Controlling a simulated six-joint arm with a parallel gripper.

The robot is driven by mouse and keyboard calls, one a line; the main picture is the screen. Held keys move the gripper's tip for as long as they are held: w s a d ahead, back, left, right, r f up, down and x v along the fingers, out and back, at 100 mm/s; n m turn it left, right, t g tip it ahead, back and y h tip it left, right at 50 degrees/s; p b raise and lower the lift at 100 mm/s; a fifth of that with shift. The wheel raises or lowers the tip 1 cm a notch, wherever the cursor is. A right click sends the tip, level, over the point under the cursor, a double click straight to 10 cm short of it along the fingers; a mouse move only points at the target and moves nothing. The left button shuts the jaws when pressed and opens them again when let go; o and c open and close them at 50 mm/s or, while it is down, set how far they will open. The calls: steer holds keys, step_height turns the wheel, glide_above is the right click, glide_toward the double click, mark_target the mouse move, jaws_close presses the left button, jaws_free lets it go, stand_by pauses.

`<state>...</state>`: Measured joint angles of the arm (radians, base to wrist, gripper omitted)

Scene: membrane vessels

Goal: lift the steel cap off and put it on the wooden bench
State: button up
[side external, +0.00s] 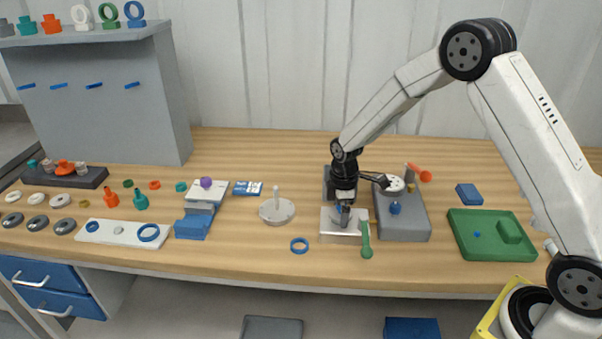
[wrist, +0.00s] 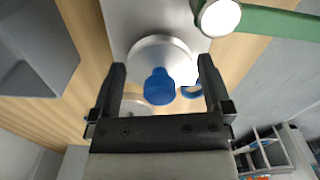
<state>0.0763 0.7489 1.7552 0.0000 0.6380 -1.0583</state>
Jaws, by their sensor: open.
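The steel cap (wrist: 146,50) shows in the wrist view as a round, shiny disc with a blue knob (wrist: 158,88) standing on it. It sits on a silver block (side external: 331,233) near the front of the bench; in the side view my gripper mostly hides it. My gripper (wrist: 162,68) is open, with one finger on each side of the cap and knob and visible gaps between. In the side view my gripper (side external: 343,208) points down over the block. I cannot tell whether the fingers touch anything.
The wooden bench (side external: 325,270) is bare in front. A green handle (side external: 366,242) lies at the block's right side, and a grey unit (side external: 404,226) stands right of it. A blue ring (side external: 299,245) and a pale disc with a peg (side external: 277,211) lie left.

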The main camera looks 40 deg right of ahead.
steer(key=c, duration=1.2)
steer(key=shift+o, duration=0.2)
steer(key=shift+r, duration=0.15)
steer(key=shift+r, duration=0.8)
steer(key=s+r, duration=1.1)
steer(key=s, duration=0.3)
steer(key=shift+a, duration=0.4)
steer(key=shift+r, duration=0.1)
steer(key=shift+r, duration=0.1)
